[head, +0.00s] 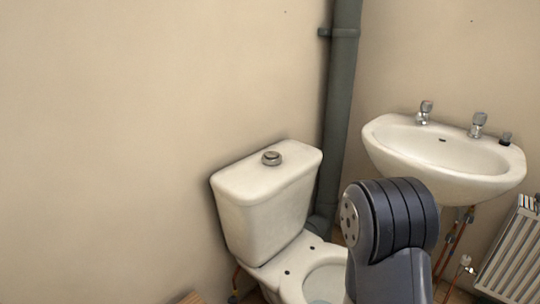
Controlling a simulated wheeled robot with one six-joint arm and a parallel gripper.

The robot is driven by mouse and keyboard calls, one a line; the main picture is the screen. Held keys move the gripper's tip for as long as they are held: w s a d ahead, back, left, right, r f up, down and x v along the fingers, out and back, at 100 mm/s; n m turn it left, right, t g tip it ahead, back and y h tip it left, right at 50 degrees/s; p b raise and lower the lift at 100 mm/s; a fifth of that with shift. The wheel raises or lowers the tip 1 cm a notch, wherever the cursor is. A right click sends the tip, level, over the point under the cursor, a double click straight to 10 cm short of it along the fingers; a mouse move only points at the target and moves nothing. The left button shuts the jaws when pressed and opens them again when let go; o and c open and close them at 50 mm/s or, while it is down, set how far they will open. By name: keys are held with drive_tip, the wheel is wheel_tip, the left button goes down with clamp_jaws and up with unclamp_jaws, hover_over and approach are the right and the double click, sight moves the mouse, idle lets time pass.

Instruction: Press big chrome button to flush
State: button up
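The chrome flush button (271,158) is a round raised disc on the lid of the white toilet cistern (262,208), left of the picture's middle in the head view. Nothing touches the button, and its top is in clear sight. The toilet bowl (325,282) is partly visible below the cistern. A dark grey link of my arm rises at the lower right, in front of part of the bowl. My gripper is not in the picture.
A grey vertical pipe (342,90) runs up the corner right of the cistern. A white washbasin (440,155) with two chrome taps is on the right wall. A radiator (512,255) stands at the far right. Space above the cistern is clear.

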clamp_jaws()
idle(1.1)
